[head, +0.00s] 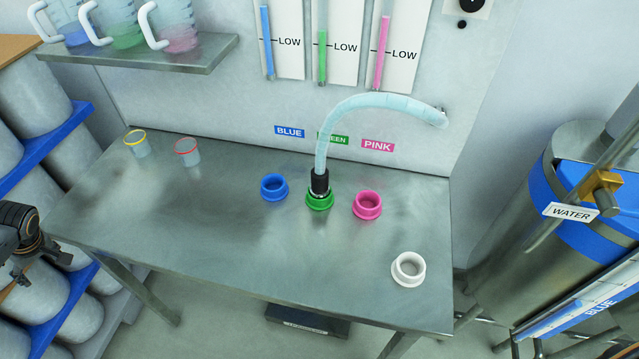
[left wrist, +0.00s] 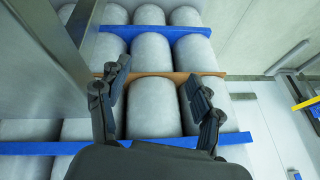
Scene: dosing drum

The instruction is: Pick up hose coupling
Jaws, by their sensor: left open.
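The hose coupling (head: 320,183) is a black collar at the lower end of a pale blue translucent hose (head: 341,115). It sits upright on the green ring port (head: 319,202) on the steel table. The hose arches up and right to the wall. My left gripper (head: 25,262) is at the far left edge of the head view, beyond the table's left end and well away from the coupling. In the left wrist view, my left gripper (left wrist: 154,92) is open and empty, facing shelves of grey drums. My right gripper is not in view.
A blue ring port (head: 274,188) and a pink ring port (head: 367,205) flank the green one. A white ring (head: 408,270) lies at the table's front right. Two small cups (head: 138,144) (head: 187,152) stand at the back left. The table's (head: 190,230) left front is clear.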

